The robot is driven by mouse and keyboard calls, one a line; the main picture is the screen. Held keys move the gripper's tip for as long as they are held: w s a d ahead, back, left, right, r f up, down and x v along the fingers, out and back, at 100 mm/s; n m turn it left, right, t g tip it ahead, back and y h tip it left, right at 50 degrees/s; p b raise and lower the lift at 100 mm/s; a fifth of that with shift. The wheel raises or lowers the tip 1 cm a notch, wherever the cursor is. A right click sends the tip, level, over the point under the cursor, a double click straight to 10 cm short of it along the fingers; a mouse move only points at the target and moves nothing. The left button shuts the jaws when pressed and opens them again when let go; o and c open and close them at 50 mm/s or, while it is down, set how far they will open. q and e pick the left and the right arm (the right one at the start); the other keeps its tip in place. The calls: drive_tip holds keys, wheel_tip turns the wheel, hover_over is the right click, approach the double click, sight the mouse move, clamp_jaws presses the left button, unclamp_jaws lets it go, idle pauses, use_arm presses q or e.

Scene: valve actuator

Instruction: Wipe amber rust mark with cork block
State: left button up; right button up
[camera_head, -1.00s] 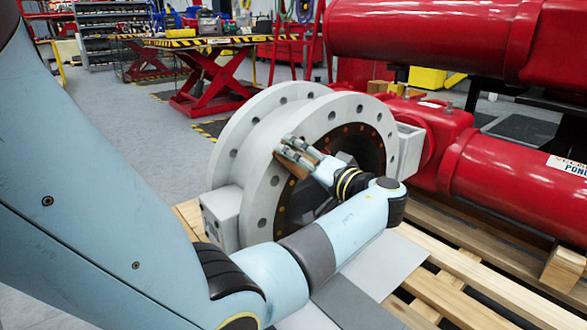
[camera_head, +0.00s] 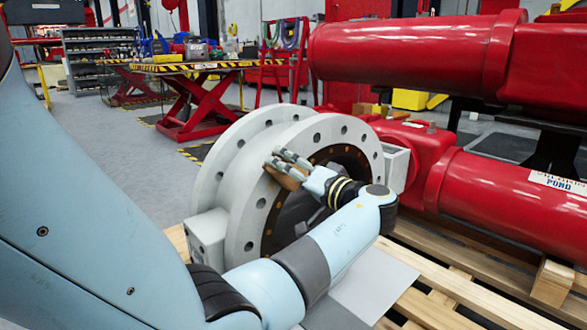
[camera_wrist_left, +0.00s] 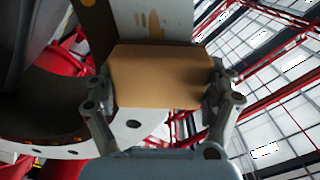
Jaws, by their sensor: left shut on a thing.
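My left gripper (camera_head: 281,163) is shut on the tan cork block (camera_head: 286,179) at the face of the large pale grey flange (camera_head: 242,210). In the left wrist view the cork block (camera_wrist_left: 160,78) lies between the two fingers. Just beyond its upper edge, amber-brown rust marks (camera_wrist_left: 150,20) show on the grey metal. The block may cover more of the mark; I cannot tell whether it touches the flange. The mark does not show clearly in the head view. My right gripper is not in view.
The flanged body stands on a wooden pallet (camera_head: 445,305). Large red cylinders (camera_head: 400,60) lie close behind and to the right. A red lift table (camera_head: 200,100) stands further back, with open grey floor (camera_head: 150,175) left of the flange.

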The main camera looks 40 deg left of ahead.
sight(266, 189)
use_arm(q)
drive_tip(key=shift+s+a+f+b, duration=0.2)
drive_tip(key=shift+s+f+b, duration=0.3)
drive_tip(key=shift+s+f, duration=1.55)
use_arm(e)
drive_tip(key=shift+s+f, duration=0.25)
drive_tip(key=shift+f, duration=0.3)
use_arm(q)
drive_tip(key=shift+s+d+b, duration=0.15)
drive_tip(key=shift+d, duration=1.35)
drive_tip(key=shift+s+d+b, duration=0.1)
drive_tip(key=shift+d+b, duration=0.05)
drive_tip(key=shift+d, duration=1.3)
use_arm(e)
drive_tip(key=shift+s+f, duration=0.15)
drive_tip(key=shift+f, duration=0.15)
use_arm(q)
drive_tip(key=shift+d, duration=0.1)
